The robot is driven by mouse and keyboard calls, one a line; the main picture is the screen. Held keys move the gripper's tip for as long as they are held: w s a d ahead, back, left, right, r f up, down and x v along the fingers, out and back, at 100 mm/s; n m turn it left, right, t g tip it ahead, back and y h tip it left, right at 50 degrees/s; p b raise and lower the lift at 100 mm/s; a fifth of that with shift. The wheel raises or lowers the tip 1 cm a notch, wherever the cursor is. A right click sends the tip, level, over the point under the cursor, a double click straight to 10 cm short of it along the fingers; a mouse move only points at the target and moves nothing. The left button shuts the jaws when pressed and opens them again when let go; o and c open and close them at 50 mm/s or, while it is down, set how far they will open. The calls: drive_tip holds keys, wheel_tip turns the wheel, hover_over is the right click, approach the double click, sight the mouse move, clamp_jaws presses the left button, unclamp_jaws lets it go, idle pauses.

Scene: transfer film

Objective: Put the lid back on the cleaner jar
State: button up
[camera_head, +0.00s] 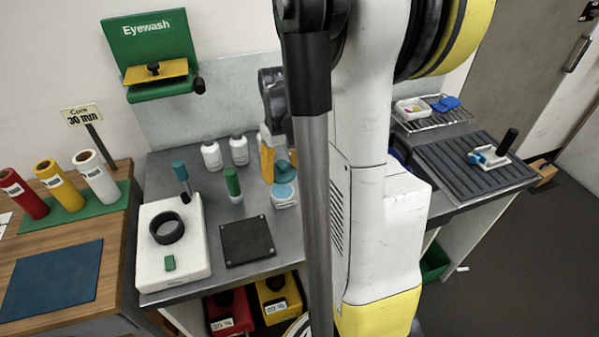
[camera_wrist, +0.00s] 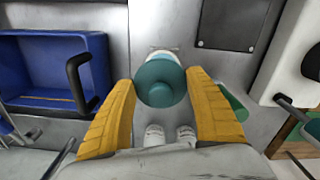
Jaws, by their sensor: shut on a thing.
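The cleaner jar (camera_head: 285,202) is a small white pot with a pale blue round top, standing on the grey bench left of my arm. My gripper (camera_head: 275,158) is shut on the teal lid (camera_head: 284,172), just behind and above the jar in the head view. In the wrist view the round lid (camera_wrist: 160,82) with its raised knob sits between my yellow fingers (camera_wrist: 160,92). A pale sliver of the jar (camera_wrist: 164,53) shows past the lid's edge, and the lid hides the rest. The lid looks apart from the jar; the exact gap is unclear.
Two white bottles (camera_head: 225,152) stand behind, near the wall. A green-topped applicator (camera_head: 233,186) stands left of the jar, and a dark square plate (camera_head: 248,241) lies in front. A white device with a black ring (camera_head: 171,252) is further left. A blue bin (camera_wrist: 40,68) shows in the wrist view.

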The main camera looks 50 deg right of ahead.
sight(283, 192)
drive_tip(key=shift+w, duration=0.3)
drive_tip(key=shift+s+a+f+b, duration=0.15)
drive_tip(key=shift+s+f+b, duration=0.1)
drive_tip(key=shift+f+b, duration=2.25)
drive_tip(key=shift+f, duration=0.65)
drive_tip(key=shift+f, duration=0.15)
drive_tip(key=o, duration=0.9)
drive_tip(key=shift+o, duration=0.4)
drive_tip(key=shift+o, duration=1)
